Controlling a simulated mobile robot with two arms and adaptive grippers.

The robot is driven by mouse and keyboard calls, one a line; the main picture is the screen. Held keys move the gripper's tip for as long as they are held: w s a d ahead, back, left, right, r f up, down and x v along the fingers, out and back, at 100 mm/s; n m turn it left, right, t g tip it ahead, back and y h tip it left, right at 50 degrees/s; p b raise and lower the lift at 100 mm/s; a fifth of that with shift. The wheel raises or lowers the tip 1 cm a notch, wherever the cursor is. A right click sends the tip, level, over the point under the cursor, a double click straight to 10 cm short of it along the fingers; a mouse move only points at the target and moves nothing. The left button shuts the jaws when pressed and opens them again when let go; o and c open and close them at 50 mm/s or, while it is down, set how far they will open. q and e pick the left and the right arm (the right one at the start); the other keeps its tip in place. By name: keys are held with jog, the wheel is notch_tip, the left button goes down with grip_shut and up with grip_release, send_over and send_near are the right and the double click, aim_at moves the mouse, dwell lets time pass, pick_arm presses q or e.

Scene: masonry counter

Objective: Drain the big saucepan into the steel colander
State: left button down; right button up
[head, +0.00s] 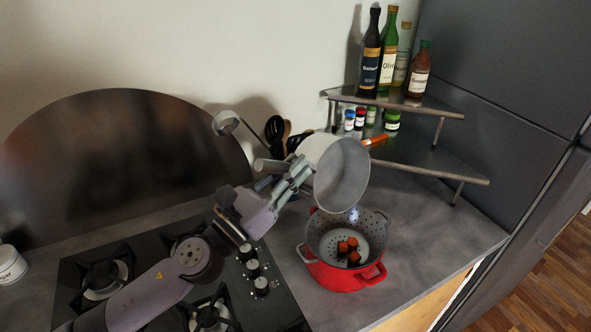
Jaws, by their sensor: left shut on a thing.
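The big saucepan (343,178) is tipped on its side in the air, its open mouth facing right and toward me. Its inside looks empty. My left gripper (294,178) is shut on the saucepan at its left side; the exact contact is partly hidden. The steel colander (322,230) sits below the saucepan, nested in a red pot (335,279) on the counter. Several orange-brown cubes (347,247) lie in the bottom of the colander. The saucepan's lower rim is just above the colander's back rim. My right gripper is not in view.
A black gas hob (75,286) lies at left. Dark utensils (275,130) stand behind the saucepan. A corner shelf (440,166) with bottles (388,55) and small jars stands at back right. Counter (440,240) right of the pot is clear.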

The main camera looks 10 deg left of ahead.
pick_arm(q)
jog(key=w+a+r+n+y+p, duration=0.1)
jog(key=w+a+n+y+p, duration=0.2)
jog(key=n, duration=0.7)
jog(key=shift+w+a+r+y+p, duration=0.35)
jog(key=shift+w+a+p, duration=0.7)
jog(key=shift+w+a, duration=1.4)
